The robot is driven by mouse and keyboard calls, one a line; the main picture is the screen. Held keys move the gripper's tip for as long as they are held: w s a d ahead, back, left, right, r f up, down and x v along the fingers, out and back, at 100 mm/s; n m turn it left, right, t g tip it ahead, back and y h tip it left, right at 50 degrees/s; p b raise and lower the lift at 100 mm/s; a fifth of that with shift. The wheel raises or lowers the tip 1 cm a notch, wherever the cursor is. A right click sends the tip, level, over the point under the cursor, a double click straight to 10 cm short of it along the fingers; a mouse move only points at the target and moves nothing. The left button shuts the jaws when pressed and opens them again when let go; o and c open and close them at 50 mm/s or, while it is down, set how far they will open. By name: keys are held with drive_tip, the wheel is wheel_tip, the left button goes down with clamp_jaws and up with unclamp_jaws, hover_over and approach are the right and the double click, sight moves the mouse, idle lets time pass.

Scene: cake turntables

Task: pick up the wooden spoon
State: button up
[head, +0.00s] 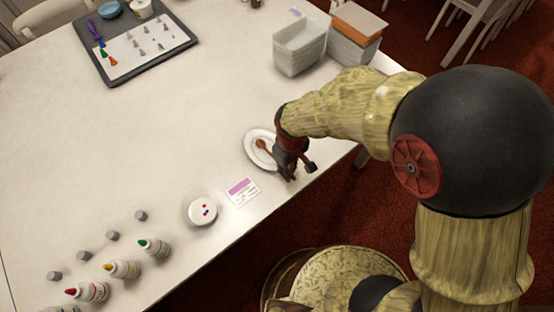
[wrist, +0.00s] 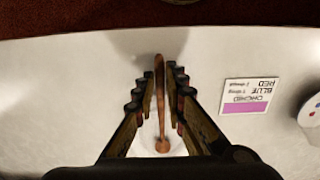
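The wooden spoon (head: 262,145) rests with its bowl end on a white oval plate (head: 252,155) near the table's front edge. In the wrist view the spoon (wrist: 159,95) runs lengthwise between my two fingers, its handle pointing up in the picture, with a gap on each side. My gripper (head: 297,174) points down beside the plate and covers part of the spoon in the head view. In the wrist view my gripper (wrist: 159,88) is open around the handle. The plate (wrist: 150,150) is mostly hidden behind my gripper there.
A label card (head: 242,191) and a white dish with coloured dots (head: 200,220) lie left of the plate. Several bottles (head: 124,269) and grey caps stand front left. White bins (head: 299,47) stand behind; a dark tray (head: 184,40) lies back left. The table's middle is clear.

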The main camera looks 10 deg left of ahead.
clamp_jaws()
drive_tip(key=shift+r, duration=0.1)
drive_tip(key=shift+r+p, duration=0.3)
drive_tip(key=shift+r, duration=0.1)
drive_tip(key=r+p, duration=0.2)
drive_tip(key=r, duration=0.1)
drive_tip(key=shift+s+a+r, duration=0.1)
drive_tip(key=shift+s+r, duration=0.15)
drive_tip(key=shift+s, duration=0.1)
drive_tip(key=s+a+r+p, duration=0.1)
drive_tip(key=s+r+p, duration=0.1)
drive_tip(key=s+r, duration=0.2)
drive_tip(key=s+a+r+p, duration=0.1)
drive_tip(key=s+r, duration=0.3)
drive_tip(key=s, duration=0.5)
drive_tip(key=shift+a+r+p, duration=0.2)
drive_tip(key=shift+r+p, duration=0.1)
drive_tip(key=shift+p, duration=0.6)
drive_tip(key=shift+f, duration=0.1)
